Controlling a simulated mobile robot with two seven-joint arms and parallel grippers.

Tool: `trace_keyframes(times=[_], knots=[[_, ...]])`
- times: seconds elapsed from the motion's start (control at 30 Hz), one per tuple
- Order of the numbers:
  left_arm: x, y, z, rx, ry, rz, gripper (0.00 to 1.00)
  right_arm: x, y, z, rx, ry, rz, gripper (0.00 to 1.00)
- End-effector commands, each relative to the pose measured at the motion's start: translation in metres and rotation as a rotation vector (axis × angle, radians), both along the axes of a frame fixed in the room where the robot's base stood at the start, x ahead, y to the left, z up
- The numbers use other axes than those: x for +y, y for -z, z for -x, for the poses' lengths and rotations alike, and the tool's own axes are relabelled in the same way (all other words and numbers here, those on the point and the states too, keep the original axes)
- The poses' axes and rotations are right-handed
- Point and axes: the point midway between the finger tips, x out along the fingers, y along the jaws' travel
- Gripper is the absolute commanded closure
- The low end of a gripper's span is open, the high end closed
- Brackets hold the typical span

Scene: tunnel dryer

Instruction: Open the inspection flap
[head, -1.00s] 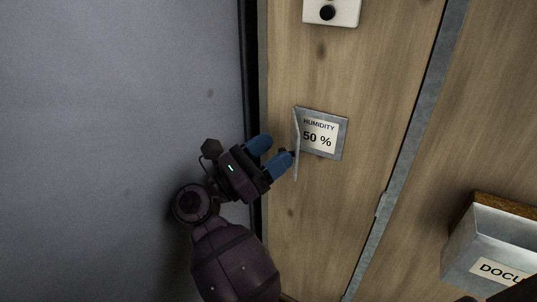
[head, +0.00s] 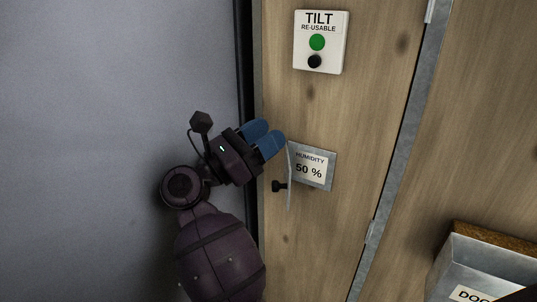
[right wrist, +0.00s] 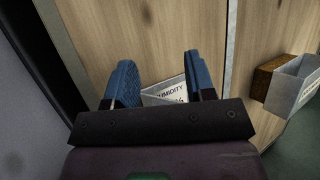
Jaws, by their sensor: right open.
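The inspection flap (head: 290,175) is a thin plate seen nearly edge-on. It stands swung out at the left edge of a metal frame on the wooden wall. A black knob (head: 278,186) sticks out from its left face. Behind the flap, a humidity label reading 50 % (head: 310,166) is uncovered; it also shows in the right wrist view (right wrist: 172,93), partly hidden by my gripper. My right gripper (head: 275,132), with blue fingers, is open and empty, just above the flap and knob and apart from the knob. My left gripper is not in view.
A white tilt indicator (head: 320,42) is on the wall above the label. A metal document box (head: 475,265) projects from the wall at lower right. A grey panel (head: 110,130) fills the left side. The wood around the flap is clear.

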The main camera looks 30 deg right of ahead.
Motion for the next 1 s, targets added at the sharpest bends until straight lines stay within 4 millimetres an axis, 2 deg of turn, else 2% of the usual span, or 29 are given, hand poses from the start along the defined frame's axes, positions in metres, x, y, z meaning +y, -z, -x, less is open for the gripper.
trace_keyframes(times=[0.03,0.1,0.4,0.6,0.9,1.0], knots=[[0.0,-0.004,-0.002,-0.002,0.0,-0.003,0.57,0.0,-0.017,0.001,-0.012,-0.001,-0.001,0.5],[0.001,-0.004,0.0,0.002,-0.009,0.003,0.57,0.0,-0.031,0.001,-0.011,0.0,-0.001,0.5],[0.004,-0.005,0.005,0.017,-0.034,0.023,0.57,-0.001,-0.077,0.001,-0.006,0.001,-0.003,0.5],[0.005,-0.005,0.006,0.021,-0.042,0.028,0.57,-0.001,-0.088,0.0,-0.001,0.002,-0.002,0.5],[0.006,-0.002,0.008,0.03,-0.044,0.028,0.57,-0.001,-0.088,0.0,0.001,0.002,-0.002,0.5],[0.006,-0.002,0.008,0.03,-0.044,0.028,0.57,-0.001,-0.088,0.0,0.001,0.002,-0.002,0.64]])
